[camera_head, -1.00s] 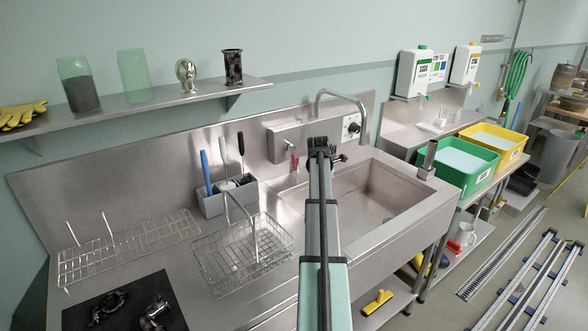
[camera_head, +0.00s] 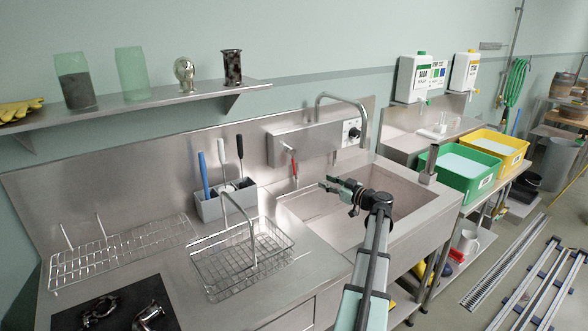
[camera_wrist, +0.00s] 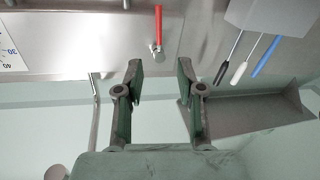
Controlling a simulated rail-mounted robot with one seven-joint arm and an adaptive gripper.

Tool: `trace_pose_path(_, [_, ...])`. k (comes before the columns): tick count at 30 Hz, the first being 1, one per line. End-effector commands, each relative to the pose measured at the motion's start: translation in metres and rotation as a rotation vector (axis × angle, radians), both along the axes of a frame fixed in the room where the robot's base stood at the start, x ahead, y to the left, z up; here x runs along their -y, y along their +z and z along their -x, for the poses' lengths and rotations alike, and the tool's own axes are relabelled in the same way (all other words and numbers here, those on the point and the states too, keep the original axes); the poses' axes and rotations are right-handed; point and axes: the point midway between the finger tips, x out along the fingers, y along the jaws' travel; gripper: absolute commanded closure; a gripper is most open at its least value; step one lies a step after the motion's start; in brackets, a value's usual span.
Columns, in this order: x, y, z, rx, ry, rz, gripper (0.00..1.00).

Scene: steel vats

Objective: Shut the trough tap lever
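The tap lever (camera_head: 295,170) is a thin red handle hanging down below the steel box (camera_head: 308,143) on the back panel above the trough (camera_head: 385,205). It also shows in the wrist view (camera_wrist: 158,25), upright in that picture, near the top. My gripper (camera_head: 324,183) is over the trough, to the right of the lever in the head view, its fingers pointing left. In the wrist view my gripper (camera_wrist: 161,82) is open, with an empty gap between the two fingers. The lever lies beyond that gap and is not touched.
A curved steel spout (camera_head: 342,97) rises by the dial. A grey holder (camera_head: 225,203) with brushes and a wire basket (camera_head: 240,265) stand left of the trough. A shelf (camera_head: 150,103) hangs above. Green (camera_head: 470,184) and yellow (camera_head: 510,163) tubs stand at right.

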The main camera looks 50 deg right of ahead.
Motion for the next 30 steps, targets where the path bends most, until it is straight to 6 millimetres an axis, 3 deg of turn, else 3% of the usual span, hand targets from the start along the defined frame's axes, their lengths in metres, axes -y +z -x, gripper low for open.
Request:
trace_pose_path(8, [0.003, 0.003, -0.024, 0.006, -0.005, -0.031, 0.62])
trace_pose_path(24, [0.007, 0.003, -0.128, 0.004, -0.004, -0.029, 0.62])
trace_pose_path(30, [0.008, 0.003, -0.158, 0.005, -0.005, -0.028, 0.62])
